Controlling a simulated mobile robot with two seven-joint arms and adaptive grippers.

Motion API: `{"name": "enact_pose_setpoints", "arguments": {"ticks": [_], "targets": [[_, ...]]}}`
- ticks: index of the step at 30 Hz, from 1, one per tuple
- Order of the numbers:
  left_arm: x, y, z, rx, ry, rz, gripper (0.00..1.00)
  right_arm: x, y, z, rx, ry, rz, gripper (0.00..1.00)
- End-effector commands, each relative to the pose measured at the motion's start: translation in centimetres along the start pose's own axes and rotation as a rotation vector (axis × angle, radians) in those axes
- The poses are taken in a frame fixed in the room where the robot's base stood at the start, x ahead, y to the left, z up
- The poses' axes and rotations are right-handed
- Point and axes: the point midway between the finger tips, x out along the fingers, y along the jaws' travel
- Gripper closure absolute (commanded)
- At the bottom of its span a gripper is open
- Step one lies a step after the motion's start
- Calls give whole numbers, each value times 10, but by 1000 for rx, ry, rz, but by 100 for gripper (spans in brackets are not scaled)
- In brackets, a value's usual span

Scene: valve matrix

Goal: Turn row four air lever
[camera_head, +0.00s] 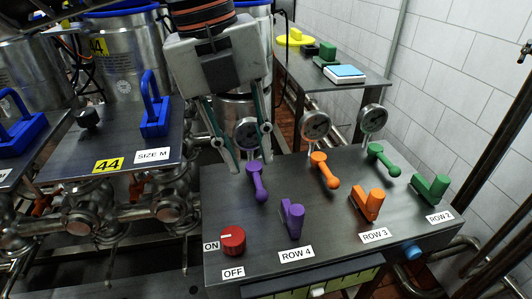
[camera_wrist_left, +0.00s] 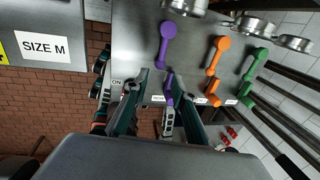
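On the dark panel (camera_head: 335,185), row 4 has two purple handles. One is a ball-ended lever (camera_head: 257,182), which also shows in the left wrist view (camera_wrist_left: 164,45). The other is a blocky upright handle (camera_head: 294,220), nearer the ROW 4 label (camera_head: 296,253); it also shows in the left wrist view (camera_wrist_left: 169,88). Which one is the air lever is not marked.
Orange row 3 (camera_head: 324,170) and green row 2 (camera_head: 383,160) handles stand to the right. Gauges (camera_head: 316,125) line the panel's back edge. A red ON/OFF knob (camera_head: 232,240) sits front left. A blue-handled SIZE M plate (camera_head: 155,120) stands left.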

Motion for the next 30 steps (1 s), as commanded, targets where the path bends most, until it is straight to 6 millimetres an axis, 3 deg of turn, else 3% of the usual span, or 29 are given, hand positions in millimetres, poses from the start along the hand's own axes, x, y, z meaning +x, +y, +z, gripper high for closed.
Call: {"name": "enact_pose_setpoints", "arguments": {"ticks": [5, 13, 21, 30], "targets": [[3, 1, 1, -4, -6, 5, 74, -2, -7, 8, 3, -14, -11, 60], [42, 2, 1, -3, -2, 6, 74, -5, -14, 21, 7, -34, -18, 60], [72, 1, 1, -4, -5, 4, 74, -2, -6, 10, 3, -14, -6, 60], [77, 1, 1, -4, -6, 3, 74, 1, -2, 5, 0, -5, 0, 60]]}}
